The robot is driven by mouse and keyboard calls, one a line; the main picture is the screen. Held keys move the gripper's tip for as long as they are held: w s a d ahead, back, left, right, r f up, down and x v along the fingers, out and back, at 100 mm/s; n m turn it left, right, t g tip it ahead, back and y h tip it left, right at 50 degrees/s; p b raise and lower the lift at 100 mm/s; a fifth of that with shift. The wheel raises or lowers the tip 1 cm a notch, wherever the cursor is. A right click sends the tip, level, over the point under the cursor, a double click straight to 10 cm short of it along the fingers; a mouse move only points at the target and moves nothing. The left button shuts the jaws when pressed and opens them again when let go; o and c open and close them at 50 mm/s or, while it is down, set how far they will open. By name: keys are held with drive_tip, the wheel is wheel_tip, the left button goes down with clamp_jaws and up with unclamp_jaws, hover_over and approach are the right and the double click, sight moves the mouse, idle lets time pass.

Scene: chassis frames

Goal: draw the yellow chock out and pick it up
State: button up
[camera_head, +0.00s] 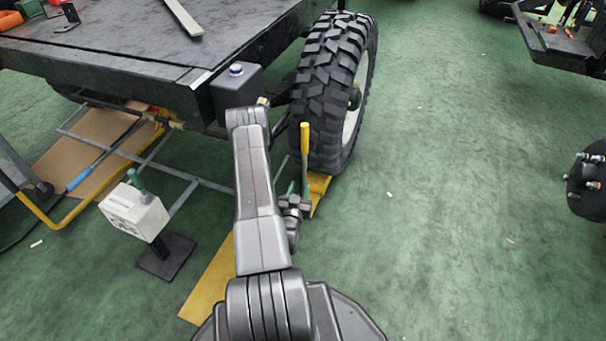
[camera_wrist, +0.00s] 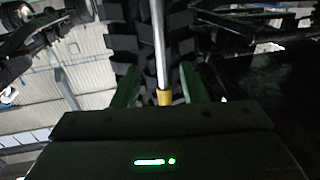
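The yellow chock (camera_head: 319,187) lies on the floor against the black knobbly tyre (camera_head: 330,90). A thin upright yellow handle (camera_head: 304,140) rises in front of the tyre, next to the chock; its joint to the chock is hidden by my arm. In the wrist view, a pale rod with a yellow end (camera_wrist: 164,97) stands between the green fingers of my gripper (camera_wrist: 161,85). Gaps show on both sides of it, so the gripper is open around it. In the head view, my gripper (camera_head: 297,192) is low beside the handle, largely hidden by my wrist.
The chassis bed (camera_head: 120,50) overhangs at upper left. A yellow strip (camera_head: 208,287) lies on the floor, partly behind my arm. A white box on a stand (camera_head: 135,212) is at left, near grey frame bars. Green floor (camera_head: 470,200) is open to the right.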

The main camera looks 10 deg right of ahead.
sight(304, 169)
drive_tip(key=b+x, duration=0.2)
drive_tip(key=x, duration=0.8)
drive_tip(key=shift+w+d+b, duration=0.1)
drive_tip(key=shift+w+b, duration=0.2)
drive_tip(key=shift+b, duration=0.1)
drive_tip(key=shift+c, duration=0.5)
clamp_jaws()
drive_tip(key=shift+s, duration=0.1)
